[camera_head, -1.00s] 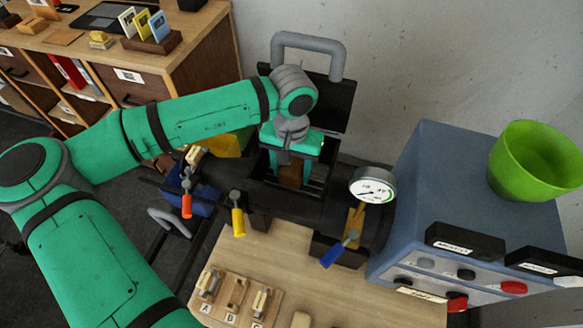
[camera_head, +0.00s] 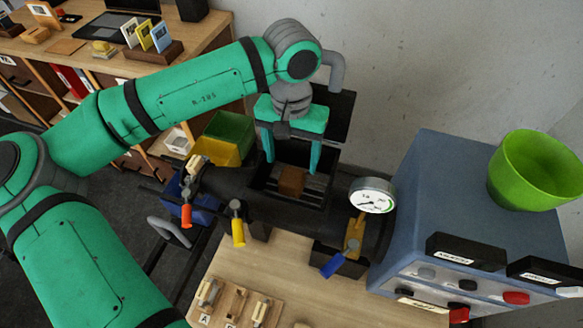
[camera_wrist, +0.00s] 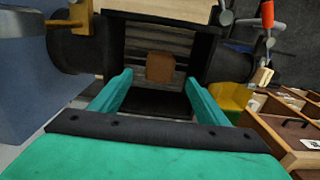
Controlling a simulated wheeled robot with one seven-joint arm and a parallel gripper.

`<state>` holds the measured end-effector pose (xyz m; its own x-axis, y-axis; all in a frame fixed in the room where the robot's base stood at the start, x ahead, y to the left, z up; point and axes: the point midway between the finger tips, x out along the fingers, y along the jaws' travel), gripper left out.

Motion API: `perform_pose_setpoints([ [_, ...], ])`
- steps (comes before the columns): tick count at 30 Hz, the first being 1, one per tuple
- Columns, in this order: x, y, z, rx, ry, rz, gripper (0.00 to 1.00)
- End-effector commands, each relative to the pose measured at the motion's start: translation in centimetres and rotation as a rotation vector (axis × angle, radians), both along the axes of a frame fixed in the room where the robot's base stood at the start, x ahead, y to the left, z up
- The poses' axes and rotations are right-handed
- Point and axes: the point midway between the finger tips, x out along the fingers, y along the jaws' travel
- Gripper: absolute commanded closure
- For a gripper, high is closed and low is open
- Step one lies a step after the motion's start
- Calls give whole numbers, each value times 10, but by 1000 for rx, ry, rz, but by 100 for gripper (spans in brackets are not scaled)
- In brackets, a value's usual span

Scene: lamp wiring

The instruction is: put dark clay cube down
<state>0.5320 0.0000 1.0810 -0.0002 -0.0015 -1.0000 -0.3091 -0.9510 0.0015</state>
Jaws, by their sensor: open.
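The dark clay cube (camera_head: 291,181) is brown and rests on the slatted rack inside the open black chamber (camera_head: 262,186). In the wrist view the cube (camera_wrist: 160,67) sits on the slats, beyond my fingertips. My gripper (camera_head: 291,165) is open and empty above the cube, with its two green fingers spread apart. In the wrist view my gripper (camera_wrist: 158,88) shows a finger on each side, clear of the cube. Nothing hides the cube's top.
A pressure gauge (camera_head: 372,195) and a blue-handled valve (camera_head: 334,264) stand right of the chamber. Red (camera_head: 187,215) and yellow (camera_head: 238,230) handles stand at its left. A blue-grey cabinet (camera_head: 420,180) carries a green bowl (camera_head: 535,172). The chamber's raised lid (camera_head: 335,112) stands behind my gripper.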

Motion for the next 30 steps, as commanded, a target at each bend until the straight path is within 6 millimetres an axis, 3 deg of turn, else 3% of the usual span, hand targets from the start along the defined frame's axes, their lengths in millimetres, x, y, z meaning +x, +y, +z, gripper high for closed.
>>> perform_pose_setpoints([
  [3, 1, 0, 16, 1, -1, 1, 31],
  [9, 0, 0, 27, 1, 0, 1, 31],
  [30, 0, 1, 28, 1, 0, 1, 31],
])
